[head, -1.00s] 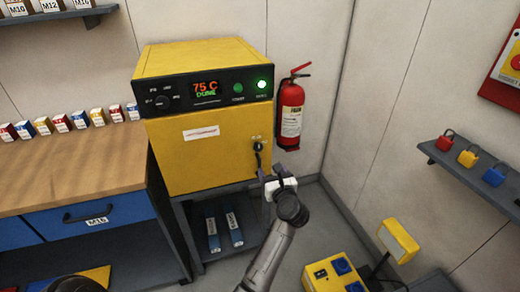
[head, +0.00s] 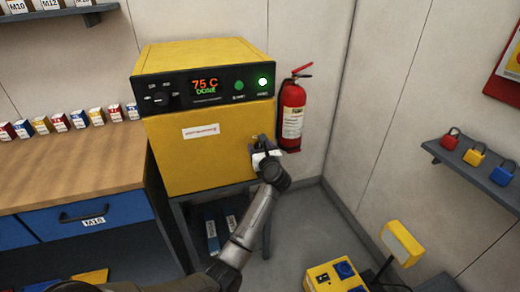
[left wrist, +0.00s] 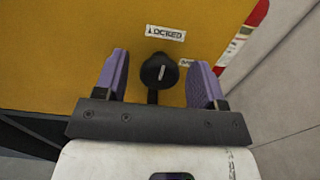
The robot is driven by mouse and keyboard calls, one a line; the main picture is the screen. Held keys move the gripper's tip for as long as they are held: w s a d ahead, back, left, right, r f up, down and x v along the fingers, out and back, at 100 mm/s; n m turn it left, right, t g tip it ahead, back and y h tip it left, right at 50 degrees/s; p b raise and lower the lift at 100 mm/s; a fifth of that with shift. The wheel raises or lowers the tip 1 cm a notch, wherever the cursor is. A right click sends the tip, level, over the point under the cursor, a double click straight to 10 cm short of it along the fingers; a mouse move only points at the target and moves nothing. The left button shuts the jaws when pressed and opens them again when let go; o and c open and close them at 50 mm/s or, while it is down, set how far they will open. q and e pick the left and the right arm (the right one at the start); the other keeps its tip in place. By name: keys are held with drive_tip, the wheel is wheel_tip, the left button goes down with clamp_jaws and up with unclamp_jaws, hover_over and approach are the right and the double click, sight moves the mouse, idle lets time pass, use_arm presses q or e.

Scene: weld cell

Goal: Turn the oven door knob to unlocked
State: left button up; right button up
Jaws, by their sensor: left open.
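The yellow oven (head: 215,145) stands on a dark stand. Its black panel reads 75 C DONE, and a green lamp is lit. The black door knob (left wrist: 159,72) is in the left wrist view, its pale pointer mark roughly upright towards the LOCKED label (left wrist: 165,33). A second label (left wrist: 187,62) is mostly hidden by the right-hand finger. My left gripper (left wrist: 160,66) is open, its purple fingers on either side of the knob with gaps showing. In the head view my left gripper (head: 261,143) is at the door's right side and largely hides the knob. My right gripper is out of view.
A red fire extinguisher (head: 291,115) hangs on the wall just right of the oven. A wooden bench (head: 70,170) with small boxes is at left. A yellow unit (head: 335,277) and lamp (head: 402,242) stand on the floor at lower right.

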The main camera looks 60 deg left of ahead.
use_arm(q)
drive_tip(key=shift+a, duration=0.1)
drive_tip(key=c, duration=0.9)
drive_tip(key=shift+r+m+p, duration=0.2)
drive_tip(key=shift+m+p, duration=0.2)
drive_tip(key=shift+p, duration=0.45)
drive_tip(key=m+p, duration=0.4)
drive_tip(key=p, duration=0.2)
drive_tip(key=m+p, duration=0.5)
drive_tip(key=shift+w+m+p, duration=0.2)
drive_tip(key=shift+m+p, duration=0.1)
drive_tip(key=shift+p, duration=0.05)
drive_tip(key=m+p, duration=0.3)
drive_tip(key=m, duration=0.1)
drive_tip(key=shift+f, duration=0.15)
drive_tip(key=shift+f+m+p, duration=0.15)
drive_tip(key=shift+m+p, duration=1)
drive_tip(key=shift+m, duration=0.55)
